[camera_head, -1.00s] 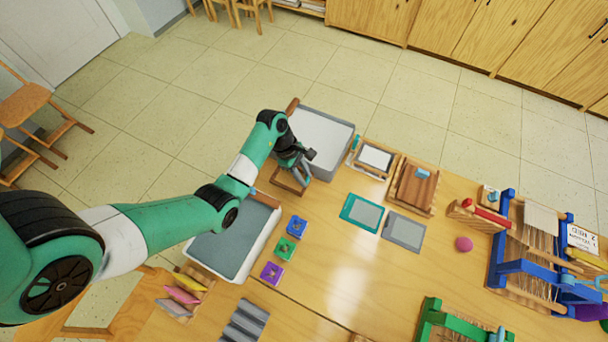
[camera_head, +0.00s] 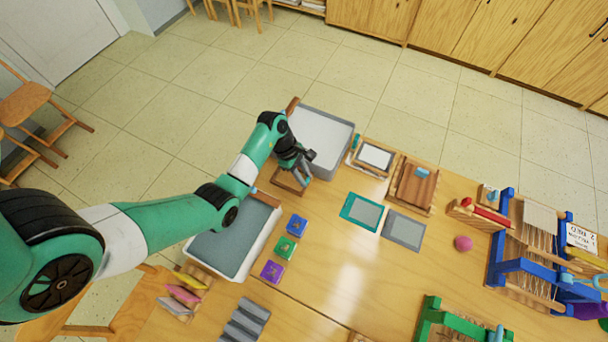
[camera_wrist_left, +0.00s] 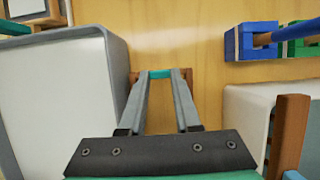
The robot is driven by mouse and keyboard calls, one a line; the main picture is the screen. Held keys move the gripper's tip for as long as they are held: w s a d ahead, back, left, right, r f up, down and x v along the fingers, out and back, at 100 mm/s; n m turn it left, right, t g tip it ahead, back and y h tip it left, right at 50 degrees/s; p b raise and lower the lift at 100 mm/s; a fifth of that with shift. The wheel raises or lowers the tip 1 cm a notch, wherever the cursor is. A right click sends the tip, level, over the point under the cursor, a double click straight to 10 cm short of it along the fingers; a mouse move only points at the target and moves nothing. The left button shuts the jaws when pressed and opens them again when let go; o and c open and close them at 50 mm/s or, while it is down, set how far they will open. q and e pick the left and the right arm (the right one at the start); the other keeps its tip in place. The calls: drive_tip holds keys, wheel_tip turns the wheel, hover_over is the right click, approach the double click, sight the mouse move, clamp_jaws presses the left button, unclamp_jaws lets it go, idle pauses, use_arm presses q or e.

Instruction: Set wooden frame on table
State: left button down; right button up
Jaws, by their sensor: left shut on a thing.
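My left gripper (camera_head: 305,168) is low over the table between two tubs, shut on the wooden frame (camera_head: 287,185). The frame is small and brown and shows partly from behind the gripper in the head view. In the left wrist view the gripper's fingertips (camera_wrist_left: 165,73) close on a teal strip (camera_wrist_left: 160,74), with brown wood (camera_wrist_left: 188,76) showing just outside them. The frame lies close to the table (camera_head: 325,240); I cannot tell whether it touches it. My right gripper is not in view.
A grey tub (camera_head: 340,150) stands behind the gripper and a white-rimmed tub (camera_head: 268,245) in front. Blue (camera_head: 297,224), green (camera_head: 285,247) and purple (camera_head: 271,271) blocks lie nearby. A teal-edged screen (camera_head: 352,208) and a grey one (camera_head: 405,229) lie right. The table between is clear.

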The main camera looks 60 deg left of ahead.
use_arm(q)
drive_tip(key=shift+f, duration=0.15)
idle(0.5)
drive_tip(key=shift+f, duration=0.5)
idle(0.6)
drive_tip(key=shift+f, duration=0.4)
idle(0.5)
idle(0.4)
drive_tip(key=c, duration=0.5)
unclamp_jaws()
drive_tip(key=shift+c, duration=0.2)
drive_tip(key=p+v, duration=0.4)
drive_tip(key=v, duration=0.7)
drive_tip(key=shift+r, duration=0.25)
